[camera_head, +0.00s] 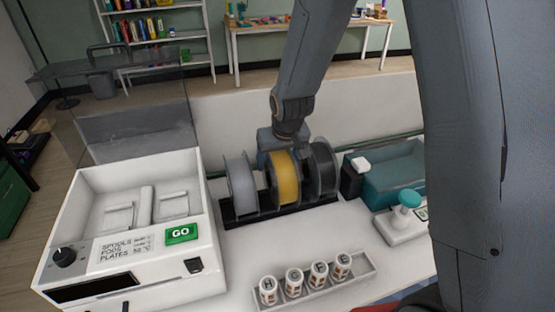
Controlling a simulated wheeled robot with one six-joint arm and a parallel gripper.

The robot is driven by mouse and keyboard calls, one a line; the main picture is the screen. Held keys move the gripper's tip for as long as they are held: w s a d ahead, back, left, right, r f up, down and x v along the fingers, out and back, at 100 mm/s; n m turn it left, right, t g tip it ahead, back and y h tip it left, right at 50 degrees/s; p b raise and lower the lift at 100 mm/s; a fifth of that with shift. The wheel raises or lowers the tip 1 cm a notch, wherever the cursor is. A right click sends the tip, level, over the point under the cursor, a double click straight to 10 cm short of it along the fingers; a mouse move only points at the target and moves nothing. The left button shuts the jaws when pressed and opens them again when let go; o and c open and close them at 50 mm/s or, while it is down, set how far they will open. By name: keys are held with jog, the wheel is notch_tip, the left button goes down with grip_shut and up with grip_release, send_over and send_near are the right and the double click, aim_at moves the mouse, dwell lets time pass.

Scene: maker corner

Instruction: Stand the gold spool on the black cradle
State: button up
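The gold spool (284,182) stands upright on edge between a silver-grey spool (241,185) and a dark grey spool (322,170). The three stand in a row over a low black rack (232,221), which looks like the black cradle. I cannot tell whether the gold spool rests on it. My gripper (275,140) points down just behind the top of the gold spool. Its fingertips are hidden by the spools, so I cannot see whether it grips anything.
A white machine (160,255) with a green GO button (182,234) stands at the left. A tray with several labelled canisters (293,280) lies in front. A teal bin (395,178), a small black box (352,178) and a teal-knobbed device (406,208) are at the right. Bare counter lies before the rack.

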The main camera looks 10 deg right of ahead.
aim_at(280, 153)
jog(key=b+v, duration=0.1)
jog(key=v, duration=0.6)
jog(key=shift+w, duration=0.1)
jog(key=shift+r, duration=0.4)
jog(key=shift+s, duration=0.3)
